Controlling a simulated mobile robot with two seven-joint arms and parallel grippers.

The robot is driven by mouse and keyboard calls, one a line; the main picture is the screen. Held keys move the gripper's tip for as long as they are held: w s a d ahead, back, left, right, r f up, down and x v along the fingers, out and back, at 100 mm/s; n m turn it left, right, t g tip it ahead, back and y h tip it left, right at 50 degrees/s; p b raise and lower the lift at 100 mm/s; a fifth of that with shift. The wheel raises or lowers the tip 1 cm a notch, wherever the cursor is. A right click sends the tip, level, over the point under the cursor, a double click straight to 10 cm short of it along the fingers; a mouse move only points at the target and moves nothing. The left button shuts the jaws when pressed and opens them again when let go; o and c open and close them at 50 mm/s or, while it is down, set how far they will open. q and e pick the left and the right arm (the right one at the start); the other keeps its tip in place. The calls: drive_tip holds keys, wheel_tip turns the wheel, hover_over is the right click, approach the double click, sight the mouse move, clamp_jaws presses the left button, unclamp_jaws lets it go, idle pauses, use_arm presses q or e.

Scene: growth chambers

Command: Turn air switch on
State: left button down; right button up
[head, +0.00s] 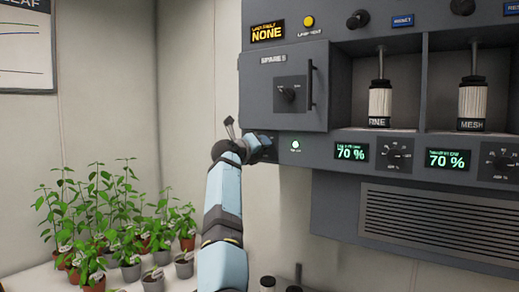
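My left arm rises from the bottom middle. Its gripper (262,143) is at the lower left of the grey wall unit, just under the box labelled SPARES. The fingers are small and partly hidden by the wrist, so I cannot tell whether they are open or shut, or touching anything. A small lamp (295,144) just right of the gripper glows green, with a tiny label I cannot read for sure. No air switch is clearly visible; the gripper and wrist cover the panel left of the lamp. My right gripper is not in view.
The SPARES box (285,90) with a knob and handle juts out above the gripper. FINE (380,102) and MESH (472,102) cartridges stand in bays to the right, above 70 % displays (351,152) and dials. Potted plants (105,215) fill the lower left.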

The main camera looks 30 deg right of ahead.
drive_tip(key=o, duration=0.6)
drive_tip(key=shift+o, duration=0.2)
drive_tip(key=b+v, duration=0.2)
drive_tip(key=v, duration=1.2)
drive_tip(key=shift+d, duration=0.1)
